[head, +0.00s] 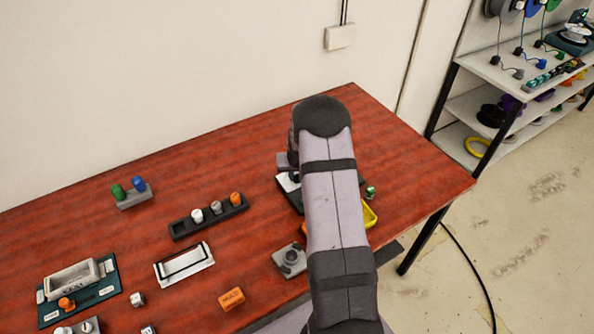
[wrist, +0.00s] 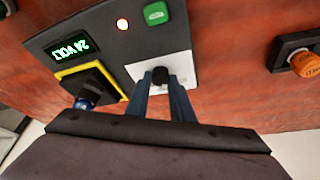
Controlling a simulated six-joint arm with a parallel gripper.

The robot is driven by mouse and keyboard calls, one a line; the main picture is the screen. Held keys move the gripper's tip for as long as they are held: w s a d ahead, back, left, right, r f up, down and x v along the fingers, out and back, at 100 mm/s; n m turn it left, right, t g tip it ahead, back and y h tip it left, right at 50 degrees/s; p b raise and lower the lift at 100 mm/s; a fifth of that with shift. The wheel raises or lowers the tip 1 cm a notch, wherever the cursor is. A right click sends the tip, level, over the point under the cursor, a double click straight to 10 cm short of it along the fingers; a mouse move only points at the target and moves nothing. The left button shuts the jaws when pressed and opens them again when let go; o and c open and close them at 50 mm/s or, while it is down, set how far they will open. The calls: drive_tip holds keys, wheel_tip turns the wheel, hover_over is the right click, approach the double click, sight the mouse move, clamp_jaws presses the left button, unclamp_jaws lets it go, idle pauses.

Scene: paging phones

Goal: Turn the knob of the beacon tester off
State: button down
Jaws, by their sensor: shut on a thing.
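The beacon tester (wrist: 115,45) is a dark box at the top of the wrist view. My gripper (wrist: 161,86) is shut on this knob, one bluish finger on each side. The fingers hide part of the knob, and I cannot tell its exact setting. In the head view my arm covers most of the tester; a white patch of it (head: 287,183) shows.
A yellow-framed socket (wrist: 92,80) with a blue-ended piece (wrist: 84,102) stands beside the knob plate. A dark holder with an orange cap (wrist: 305,65) lies to the right. A black rack (head: 208,217), an orange block (head: 231,299) and a grey block (head: 290,260) lie left of my arm.

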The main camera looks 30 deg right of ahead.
drive_tip(key=shift+d+f+n+y+b, duration=0.15)
drive_tip(key=shift+n+y+b, duration=0.15)
drive_tip(key=shift+n+b, duration=0.5)
drive_tip(key=n+b, duration=0.1)
drive_tip(key=b, duration=0.2)
drive_tip(key=shift+f+n+t+y, duration=0.15)
drive_tip(key=shift+n+t+y, duration=0.15)
drive_tip(key=n+b, duration=0.1)
drive_tip(key=b, duration=0.2)
drive_tip(key=shift+r+n+y+b, duration=0.2)
drive_tip(key=shift+n+y+b, duration=0.2)
drive_tip(key=shift+b, duration=0.3)
drive_tip(key=shift+r, duration=0.15)
drive_tip(key=c, duration=1.6)
unclamp_jaws()
drive_tip(key=shift+o, duration=0.2)
